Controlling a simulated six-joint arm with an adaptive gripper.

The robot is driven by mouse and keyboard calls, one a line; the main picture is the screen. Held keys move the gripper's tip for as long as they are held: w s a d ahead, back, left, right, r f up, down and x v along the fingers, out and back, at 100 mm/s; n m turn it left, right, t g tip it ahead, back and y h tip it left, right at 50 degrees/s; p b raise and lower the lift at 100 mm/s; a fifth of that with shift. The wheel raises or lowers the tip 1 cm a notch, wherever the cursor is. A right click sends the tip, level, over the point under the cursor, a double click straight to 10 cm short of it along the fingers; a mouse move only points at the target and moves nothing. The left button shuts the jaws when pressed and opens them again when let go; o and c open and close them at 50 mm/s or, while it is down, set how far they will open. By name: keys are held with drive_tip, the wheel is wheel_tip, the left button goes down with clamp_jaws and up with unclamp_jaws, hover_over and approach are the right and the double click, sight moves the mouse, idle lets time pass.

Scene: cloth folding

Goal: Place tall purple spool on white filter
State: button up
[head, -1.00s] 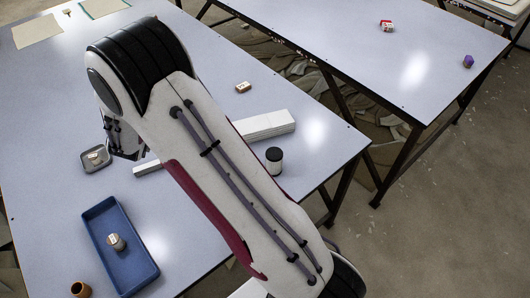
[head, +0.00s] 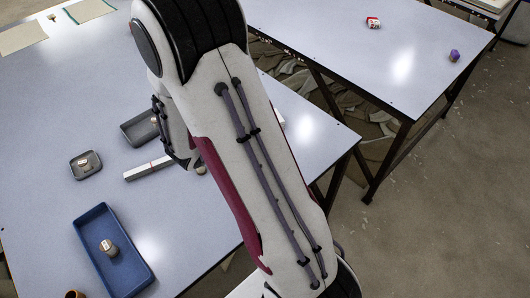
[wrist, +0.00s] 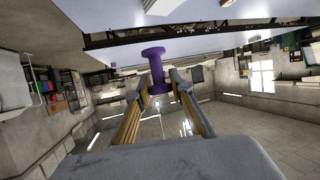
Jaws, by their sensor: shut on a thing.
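The tall purple spool (wrist: 154,62) stands out lengthwise between the fingertips of my gripper (wrist: 158,84) in the wrist view. The gripper is shut on it, and its wide ends show beyond the fingers. In the head view my arm hides the spool and most of the gripper. A pale piece (wrist: 163,6) shows beyond the spool at the top of the wrist view.
The near table (head: 60,120) holds a blue tray (head: 140,270) with a small spool-like item (head: 108,247), a small grey tray (head: 75,169) and a dark tray (head: 130,134). On the far table are a red-and-white box (head: 373,22) and a small purple block (head: 454,56).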

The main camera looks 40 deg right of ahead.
drive_tip(key=shift+m+g, duration=0.7)
drive_tip(key=shift+g, duration=0.1)
drive_tip(key=s, duration=0.2)
drive_tip(key=s+d, duration=0.1)
drive_tip(key=s, duration=0.1)
drive_tip(key=shift+s+r, duration=0.15)
drive_tip(key=shift+s, duration=0.2)
drive_tip(key=shift+h, duration=0.3)
drive_tip(key=shift+f, duration=2.95)
drive_tip(key=shift+f, duration=0.1)
drive_tip(key=shift+f, duration=1.95)
drive_tip(key=shift+f, duration=0.15)
